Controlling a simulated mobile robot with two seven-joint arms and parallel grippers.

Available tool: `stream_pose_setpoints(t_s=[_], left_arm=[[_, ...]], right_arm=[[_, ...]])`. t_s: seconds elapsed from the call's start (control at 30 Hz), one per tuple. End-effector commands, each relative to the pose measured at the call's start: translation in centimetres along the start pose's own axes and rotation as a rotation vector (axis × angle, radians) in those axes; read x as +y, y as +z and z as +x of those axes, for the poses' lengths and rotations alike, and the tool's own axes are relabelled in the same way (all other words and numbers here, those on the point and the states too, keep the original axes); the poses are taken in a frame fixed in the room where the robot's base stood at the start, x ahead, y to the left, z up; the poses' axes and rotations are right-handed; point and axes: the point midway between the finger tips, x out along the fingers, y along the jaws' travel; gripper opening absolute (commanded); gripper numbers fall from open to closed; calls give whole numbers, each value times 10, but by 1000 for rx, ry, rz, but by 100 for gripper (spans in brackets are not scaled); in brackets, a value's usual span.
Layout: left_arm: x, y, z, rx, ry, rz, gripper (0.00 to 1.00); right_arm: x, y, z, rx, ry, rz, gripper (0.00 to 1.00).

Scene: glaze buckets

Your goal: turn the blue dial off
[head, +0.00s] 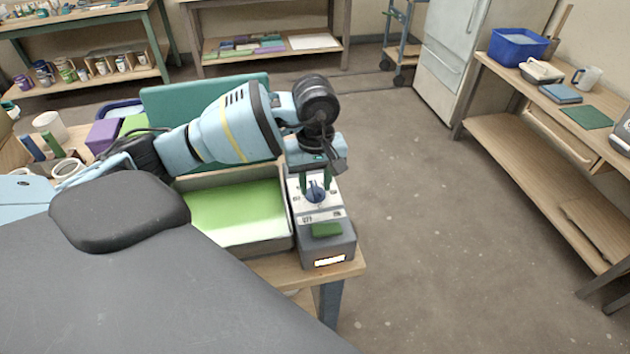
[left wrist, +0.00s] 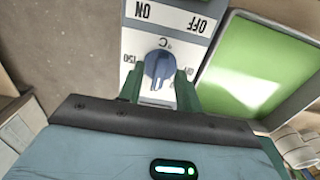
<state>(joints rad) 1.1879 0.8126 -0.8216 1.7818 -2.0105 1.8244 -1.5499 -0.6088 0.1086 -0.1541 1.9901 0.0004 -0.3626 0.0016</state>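The blue dial (head: 316,193) sits on the pale top panel of a grey control box (head: 328,247) at the table's corner. In the left wrist view the blue dial (left wrist: 158,69) is near a "°C" mark and "150", with "ON" and "OFF" printed farther along the panel. My left gripper (head: 316,182) reaches down over the box, its green fingers on either side of the dial. In the left wrist view my left gripper (left wrist: 160,84) looks open, with small gaps at the dial; contact is unclear. The dial's exact setting is hard to read. My right gripper is out of view.
A tray with a green bottom (head: 235,213) stands right beside the box, with a teal panel behind it. A green piece (head: 326,230) and a lit strip (head: 330,261) are on the box's near end. Open floor lies to the right.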

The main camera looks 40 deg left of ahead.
Motion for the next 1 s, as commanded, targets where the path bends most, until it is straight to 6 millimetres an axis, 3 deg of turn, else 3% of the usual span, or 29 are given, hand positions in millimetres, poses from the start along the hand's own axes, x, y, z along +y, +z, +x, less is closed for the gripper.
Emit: stream_pose_setpoints(t_s=[0.3, 0.6, 1.0], left_arm=[[0, 0, 4, 0, 0, 0, 35], [0, 0, 3, 0, 0, 0, 0], [0, 0, 3, 0, -1, -55, 0]], right_arm=[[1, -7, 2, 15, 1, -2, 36], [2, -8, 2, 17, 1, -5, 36], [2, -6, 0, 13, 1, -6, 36]])
